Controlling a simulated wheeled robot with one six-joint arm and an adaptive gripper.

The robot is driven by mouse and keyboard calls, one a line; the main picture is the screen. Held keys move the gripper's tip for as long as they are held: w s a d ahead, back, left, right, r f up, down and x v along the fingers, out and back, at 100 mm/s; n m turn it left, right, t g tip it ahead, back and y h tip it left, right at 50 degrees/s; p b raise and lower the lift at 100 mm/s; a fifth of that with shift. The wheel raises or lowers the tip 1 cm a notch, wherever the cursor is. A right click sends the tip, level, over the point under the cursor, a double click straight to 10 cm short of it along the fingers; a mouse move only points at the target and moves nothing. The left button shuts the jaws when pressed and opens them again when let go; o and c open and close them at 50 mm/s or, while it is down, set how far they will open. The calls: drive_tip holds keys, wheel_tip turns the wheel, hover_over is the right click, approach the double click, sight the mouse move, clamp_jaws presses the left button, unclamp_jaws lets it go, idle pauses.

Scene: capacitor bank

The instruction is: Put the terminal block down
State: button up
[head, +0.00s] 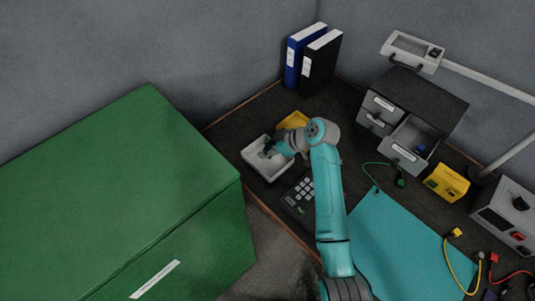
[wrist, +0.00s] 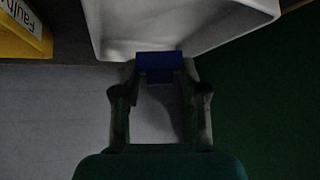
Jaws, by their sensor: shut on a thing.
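The terminal block (wrist: 160,64) is a small blue block. In the wrist view it sits between the fingertips of my gripper (wrist: 160,78), which is shut on it. The inside of a white tray (wrist: 195,18) shows just beyond it. In the head view my gripper (head: 269,150) is over the white tray (head: 253,160), with the fingers pointing down into it. Whether the block touches the tray cannot be told. The held block is not clearly seen in the head view.
A yellow bin (head: 293,120) stands beside the tray; its label (wrist: 20,14) reads "Faul…". A dark keypad device (head: 299,198) is in front. A green cabinet (head: 200,165) rises at left. Binders (head: 320,62) stand behind. An open drawer (head: 408,145) and teal mat (head: 395,245) lie right.

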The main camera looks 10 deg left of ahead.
drive_tip(key=shift+f, duration=1.75)
drive_tip(key=shift+f, duration=0.15)
drive_tip(key=o, duration=0.9)
drive_tip(key=v, duration=1.2)
